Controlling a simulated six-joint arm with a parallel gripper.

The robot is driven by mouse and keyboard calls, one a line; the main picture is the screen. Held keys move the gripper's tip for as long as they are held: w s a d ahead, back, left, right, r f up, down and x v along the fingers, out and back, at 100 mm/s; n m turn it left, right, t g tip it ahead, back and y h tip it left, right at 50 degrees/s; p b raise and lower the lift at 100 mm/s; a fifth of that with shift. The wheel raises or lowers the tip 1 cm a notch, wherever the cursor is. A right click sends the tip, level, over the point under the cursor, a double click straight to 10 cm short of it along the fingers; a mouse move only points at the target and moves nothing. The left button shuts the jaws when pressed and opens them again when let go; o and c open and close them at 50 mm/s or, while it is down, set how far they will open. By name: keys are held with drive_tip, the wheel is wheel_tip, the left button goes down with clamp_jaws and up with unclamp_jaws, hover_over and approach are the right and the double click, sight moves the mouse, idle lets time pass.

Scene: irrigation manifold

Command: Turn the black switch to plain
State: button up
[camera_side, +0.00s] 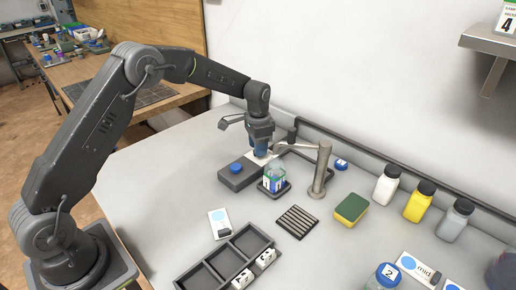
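No switch is clearly readable as the black switch, and no "plain" mark can be made out. A small black knob (291,133) stands at the back beside the grey spout, just right of my gripper. Another small dark piece (437,278) shows at the edge of a white card marked "mid" (415,267) at the front right. My gripper (261,152) points down at the back of the table, behind a clear labelled cup (273,179) and a dark box with a blue button (236,168). Its fingertips are too small to tell whether they are open or hold anything.
A grey post with a spout (321,170) stands right of the cup. A drain grille (297,221), a sponge (351,208), several bottles (419,200), and a compartment tray (208,274) with numbered white blocks are nearby. The left front of the table is mostly clear.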

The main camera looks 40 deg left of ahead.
drive_tip(key=shift+f, duration=0.6)
clamp_jaws()
